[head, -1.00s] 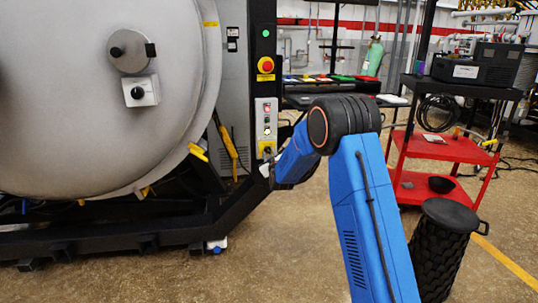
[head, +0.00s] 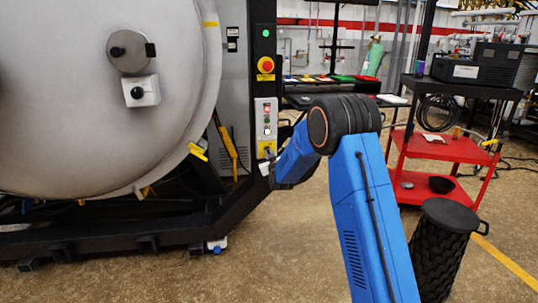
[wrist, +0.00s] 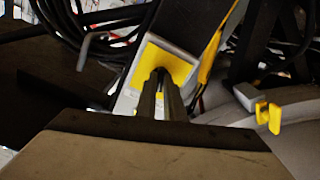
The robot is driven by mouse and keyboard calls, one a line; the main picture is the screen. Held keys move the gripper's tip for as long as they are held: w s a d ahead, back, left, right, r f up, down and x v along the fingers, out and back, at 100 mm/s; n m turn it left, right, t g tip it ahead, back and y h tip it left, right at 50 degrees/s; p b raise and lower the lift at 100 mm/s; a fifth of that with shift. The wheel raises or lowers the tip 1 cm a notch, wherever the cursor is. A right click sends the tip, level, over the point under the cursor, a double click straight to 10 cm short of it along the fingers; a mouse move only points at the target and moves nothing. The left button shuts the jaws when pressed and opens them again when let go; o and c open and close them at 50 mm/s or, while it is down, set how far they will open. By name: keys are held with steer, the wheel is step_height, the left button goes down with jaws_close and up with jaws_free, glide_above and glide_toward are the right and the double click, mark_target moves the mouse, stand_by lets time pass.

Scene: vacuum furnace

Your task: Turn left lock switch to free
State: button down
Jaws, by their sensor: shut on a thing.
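The lock switch sits on a yellow plate (head: 266,149) at the bottom of the narrow light control panel on the black post. In the wrist view the same yellow plate (wrist: 178,62) lies straight ahead, and a small dark knob stands at its middle. My gripper (wrist: 160,82) reaches this plate, and its two narrow fingers are shut on the dark knob of the switch. The fingers hide most of the knob, so I cannot tell its setting.
A red emergency button (head: 266,64) and a green light are higher on the post. The large round furnace door (head: 80,100) is to the left. A red cart (head: 445,150) and a black bin (head: 440,250) stand right. Cables run close around the plate in the wrist view.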

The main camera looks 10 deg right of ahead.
steer(key=shift+m, duration=4.9)
steer(key=c, duration=1.9)
jaws_free()
steer(key=shift+o, duration=0.2)
steer(key=s, duration=1.7)
steer(key=shift+s, duration=0.2)
